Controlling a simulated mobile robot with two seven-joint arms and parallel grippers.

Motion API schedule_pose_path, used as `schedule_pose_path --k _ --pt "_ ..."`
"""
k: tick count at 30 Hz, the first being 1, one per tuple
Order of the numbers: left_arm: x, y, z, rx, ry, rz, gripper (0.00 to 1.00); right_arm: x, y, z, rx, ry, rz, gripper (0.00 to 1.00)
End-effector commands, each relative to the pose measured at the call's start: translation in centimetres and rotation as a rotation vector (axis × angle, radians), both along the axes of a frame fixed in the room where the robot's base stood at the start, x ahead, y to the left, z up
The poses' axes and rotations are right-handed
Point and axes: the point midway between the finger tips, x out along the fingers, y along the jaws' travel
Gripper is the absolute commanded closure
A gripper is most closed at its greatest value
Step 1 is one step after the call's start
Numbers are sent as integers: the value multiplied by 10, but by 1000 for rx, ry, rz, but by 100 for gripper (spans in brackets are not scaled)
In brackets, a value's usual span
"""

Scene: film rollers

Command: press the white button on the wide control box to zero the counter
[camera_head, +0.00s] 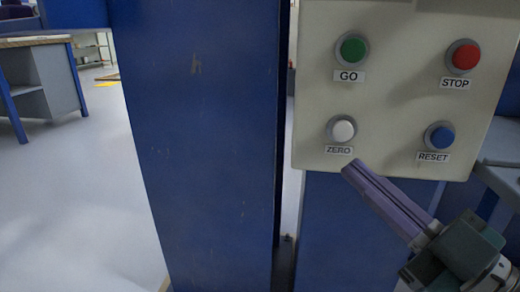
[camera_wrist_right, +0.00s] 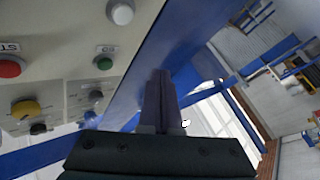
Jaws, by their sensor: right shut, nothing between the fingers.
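The wide control box (camera_head: 400,110) is a pale panel at the upper right of the head view. Its white button (camera_head: 341,129), labelled ZERO, sits at the lower left of the panel and also shows at the top of the right wrist view (camera_wrist_right: 121,13). My right gripper (camera_head: 350,168) is shut and empty, its purple fingers together. In the head view the fingertips appear just below the ZERO label; I cannot tell the gap to the panel. In the wrist view the fingertips (camera_wrist_right: 160,76) appear apart from the white button. My left gripper is not in view.
The green GO button (camera_head: 351,49), red STOP button (camera_head: 463,57) and blue RESET button (camera_head: 439,136) share the panel. A blue column (camera_head: 205,140) stands left of it. Another panel with a yellow knob (camera_wrist_right: 25,109) shows in the wrist view. Open floor lies at left.

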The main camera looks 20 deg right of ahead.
Motion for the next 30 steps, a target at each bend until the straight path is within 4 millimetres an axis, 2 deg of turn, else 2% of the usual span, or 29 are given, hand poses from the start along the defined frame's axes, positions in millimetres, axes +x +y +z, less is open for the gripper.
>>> schedule_pose_path --k 11,16,30 --pt "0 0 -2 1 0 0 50 0 -1 -1 -1 -7 0 100" --pt "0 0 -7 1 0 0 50 5 -4 -3 -2 -7 1 100" --pt "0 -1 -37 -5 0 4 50 58 -36 -4 -2 -6 1 100"
